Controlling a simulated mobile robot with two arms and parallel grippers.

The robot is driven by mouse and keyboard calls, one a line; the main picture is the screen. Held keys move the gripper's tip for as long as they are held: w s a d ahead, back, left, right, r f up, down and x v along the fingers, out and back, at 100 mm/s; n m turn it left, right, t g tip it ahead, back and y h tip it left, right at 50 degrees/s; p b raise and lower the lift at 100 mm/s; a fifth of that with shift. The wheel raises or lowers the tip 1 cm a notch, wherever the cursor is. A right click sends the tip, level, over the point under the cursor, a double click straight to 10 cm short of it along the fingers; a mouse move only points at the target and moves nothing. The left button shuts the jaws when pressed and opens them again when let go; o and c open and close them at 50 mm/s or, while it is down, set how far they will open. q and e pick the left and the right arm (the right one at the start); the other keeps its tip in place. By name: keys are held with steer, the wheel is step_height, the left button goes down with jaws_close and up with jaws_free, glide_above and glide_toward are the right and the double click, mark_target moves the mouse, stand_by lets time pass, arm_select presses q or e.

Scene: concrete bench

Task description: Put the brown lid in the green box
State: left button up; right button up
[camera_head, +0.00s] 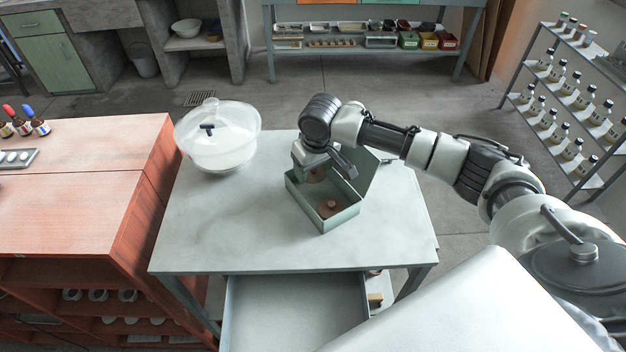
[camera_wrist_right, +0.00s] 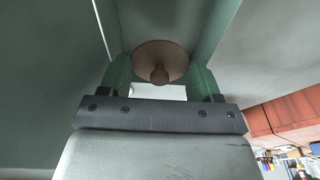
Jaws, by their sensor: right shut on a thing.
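The green box (camera_head: 345,217) stands open on the pale table, its hinged cover (camera_head: 364,174) raised at the back right. My right gripper (camera_head: 316,175) points down at the far left end of the box and is shut on the brown lid (camera_head: 315,176). In the right wrist view the brown lid (camera_wrist_right: 150,52), round with a small knob, sits between the fingertips (camera_wrist_right: 160,72). In the head view the gripper hides part of it. I cannot tell whether it touches the box floor. Another round brown piece with a knob (camera_head: 331,208) lies in the box's near end. My left gripper is out of view.
A clear lidded bowl (camera_head: 218,135) stands at the table's back left corner. The table's left front (camera_head: 215,235) is clear. An open drawer (camera_head: 295,315) juts out below the front edge. A red-brown workbench (camera_head: 75,205) adjoins on the left.

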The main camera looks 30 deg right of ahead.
mark_target(314, 175)
steer(key=shift+f, duration=0.5)
steer(key=shift+w+f, duration=0.1)
steer(key=shift+f, duration=0.25)
step_height(314, 175, down, 4)
steer(key=shift+r, duration=0.25)
steer(key=o, duration=0.5)
steer(key=shift+f, duration=0.1)
steer(key=shift+o, duration=0.6)
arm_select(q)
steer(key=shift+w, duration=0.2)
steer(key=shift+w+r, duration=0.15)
arm_select(e)
steer(key=r, duration=0.4)
steer(key=s+r, duration=0.1)
steer(key=r, duration=0.7)
steer(key=shift+s+r, duration=0.1)
steer(key=shift+s, duration=0.25)
